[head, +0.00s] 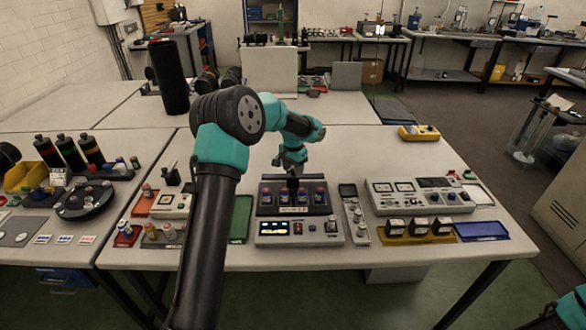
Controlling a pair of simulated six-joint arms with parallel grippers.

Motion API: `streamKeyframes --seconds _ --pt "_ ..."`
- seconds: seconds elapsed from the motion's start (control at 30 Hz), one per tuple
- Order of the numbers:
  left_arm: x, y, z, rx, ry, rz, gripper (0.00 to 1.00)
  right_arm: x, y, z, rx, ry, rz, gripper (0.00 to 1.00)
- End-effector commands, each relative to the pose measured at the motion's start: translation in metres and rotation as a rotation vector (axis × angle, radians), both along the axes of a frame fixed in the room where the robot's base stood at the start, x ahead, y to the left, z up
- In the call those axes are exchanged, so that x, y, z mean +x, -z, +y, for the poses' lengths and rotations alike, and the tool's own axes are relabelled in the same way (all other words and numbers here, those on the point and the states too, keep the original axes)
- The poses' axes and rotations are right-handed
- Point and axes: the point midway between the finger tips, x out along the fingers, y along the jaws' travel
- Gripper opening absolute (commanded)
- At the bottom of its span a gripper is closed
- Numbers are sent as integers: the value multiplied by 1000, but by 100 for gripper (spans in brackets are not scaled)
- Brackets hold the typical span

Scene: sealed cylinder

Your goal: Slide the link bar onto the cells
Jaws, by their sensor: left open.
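Several small dark cells (303,197) with red and blue tops stand in a row in a black holder (263,208) at the back of a grey console (322,240). My left gripper (293,182) points down just above the middle of the row and is open. Its dark fingers cover part of the cells behind them. I cannot make out the link bar clearly; whether it lies on or between the cells is too small to tell. Only a piece of my right arm shows in the bottom right corner, and its gripper is out of view.
A green tray (241,220) lies left of the console, and a narrow grey unit (355,215) stands close on its right. A larger instrument panel (420,195), black meters on a yellow tray (390,236) and a blue tray (482,231) are farther right.

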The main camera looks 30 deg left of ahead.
Motion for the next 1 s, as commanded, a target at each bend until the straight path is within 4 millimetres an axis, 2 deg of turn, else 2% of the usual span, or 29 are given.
streamKeyframes --seconds 0.1,0.6,0.87,1.0 --pt "0 0 0 0 0 0 48 0 0 0 0 0 0 50" --pt "0 -1 0 0 0 0 0 0 0 0 0 0 0 50" --pt "0 -1 -1 0 0 0 0 0 0 0 0 0 0 50" --pt "1 -1 -12 0 14 0 0 0 0 0 0 0 0 50"
